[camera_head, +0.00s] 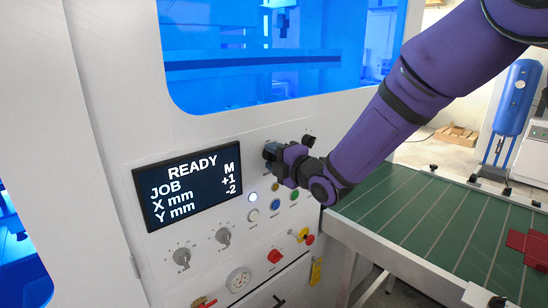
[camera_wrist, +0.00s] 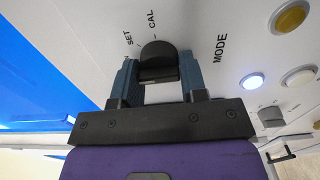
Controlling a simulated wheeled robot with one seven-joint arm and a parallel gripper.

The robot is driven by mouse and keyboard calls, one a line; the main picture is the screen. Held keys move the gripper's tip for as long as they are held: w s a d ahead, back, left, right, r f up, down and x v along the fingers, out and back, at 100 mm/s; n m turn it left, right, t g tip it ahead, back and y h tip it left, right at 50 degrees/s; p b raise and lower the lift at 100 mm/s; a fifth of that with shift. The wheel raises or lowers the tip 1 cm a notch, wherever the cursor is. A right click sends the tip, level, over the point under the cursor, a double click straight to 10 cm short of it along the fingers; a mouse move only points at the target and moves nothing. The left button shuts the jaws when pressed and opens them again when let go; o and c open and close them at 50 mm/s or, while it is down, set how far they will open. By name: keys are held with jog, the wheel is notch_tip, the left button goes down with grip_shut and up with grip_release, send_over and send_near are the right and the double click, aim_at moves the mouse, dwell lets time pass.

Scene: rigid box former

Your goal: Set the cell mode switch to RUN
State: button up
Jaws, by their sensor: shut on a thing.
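The mode switch is a black rotary knob (camera_wrist: 158,55) on the white panel, next to the word MODE in the wrist view. The labels SET and CAL show beside it; no RUN label is visible. My gripper (camera_wrist: 158,75) has one blue-grey finger on each side of the knob and is shut on it. I cannot tell clearly which label the knob points to. In the head view my gripper (camera_head: 274,156) is at the panel, right of the display, and mostly hides the switch.
The display (camera_head: 188,189) reads READY, M, JOB +1, X mm, -2, Y mm. Below my gripper are a lit white button (camera_head: 253,195), a blue button (camera_head: 275,205) and a red knob (camera_head: 274,256). A green conveyor table (camera_head: 420,215) stands at right under my arm.

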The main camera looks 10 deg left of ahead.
jog(key=shift+f, duration=0.1)
jog(key=o, duration=0.9)
jog(key=v, duration=1)
jog(key=shift+s+d, duration=0.3)
